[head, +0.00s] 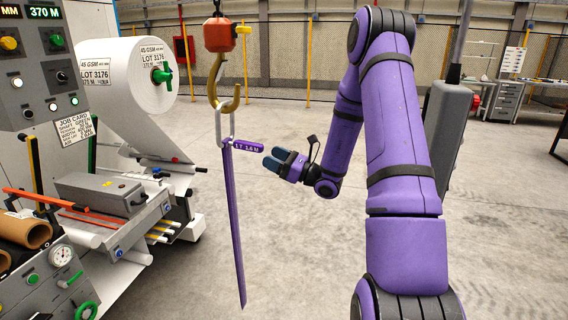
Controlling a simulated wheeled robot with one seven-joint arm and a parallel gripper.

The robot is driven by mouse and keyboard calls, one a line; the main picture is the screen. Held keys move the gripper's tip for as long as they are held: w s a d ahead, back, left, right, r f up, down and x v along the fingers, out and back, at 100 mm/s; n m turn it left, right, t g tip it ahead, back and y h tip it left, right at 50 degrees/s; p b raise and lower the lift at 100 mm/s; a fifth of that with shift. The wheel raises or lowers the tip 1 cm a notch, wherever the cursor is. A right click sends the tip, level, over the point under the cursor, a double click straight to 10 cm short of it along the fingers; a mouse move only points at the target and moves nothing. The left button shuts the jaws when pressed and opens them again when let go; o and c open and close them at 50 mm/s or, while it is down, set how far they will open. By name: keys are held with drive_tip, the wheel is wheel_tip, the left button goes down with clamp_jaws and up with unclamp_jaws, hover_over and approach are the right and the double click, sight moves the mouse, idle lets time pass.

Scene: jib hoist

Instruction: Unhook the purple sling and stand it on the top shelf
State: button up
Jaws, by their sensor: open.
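The purple sling (235,220) hangs from the yellow hook (230,104) by a grey metal link (219,126). Its long strap hangs down, slightly tilted. A purple tag (248,147) with white lettering sticks out to the right near its top. The hook hangs under an orange block (219,36). My gripper (272,158) is open, just right of the sling, its dark blue fingertips pointing left at the tag's right end. I cannot tell whether the fingers are around the tag's end or just short of it. I see no clear top shelf in this view.
A machine with a control panel (52,50), a large white roll (128,76) and a metal roller bed stands close on the left. A grey post (447,120) stands behind my arm. A drawer cabinet (507,98) is far back right. The middle floor (300,260) is clear.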

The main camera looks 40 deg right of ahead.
sight(254, 144)
drive_tip(key=shift+x, duration=4.25)
clamp_jaws()
drive_tip(key=shift+s+d+r+g, duration=0.2)
drive_tip(key=shift+s+r, duration=0.1)
drive_tip(key=shift+r, duration=0.2)
drive_tip(key=shift+s+d+r+g, duration=0.1)
drive_tip(key=shift+s+d+r, duration=0.1)
drive_tip(key=shift+s+r, duration=0.25)
drive_tip(key=shift+w+r, duration=0.1)
drive_tip(key=shift+r, duration=0.05)
drive_tip(key=shift+s+d+r+h, duration=0.15)
drive_tip(key=shift+r, duration=0.55)
drive_tip(key=shift+s+d+r+h, duration=0.1)
drive_tip(key=shift+s+r+h, duration=0.05)
drive_tip(key=shift+r, duration=0.6)
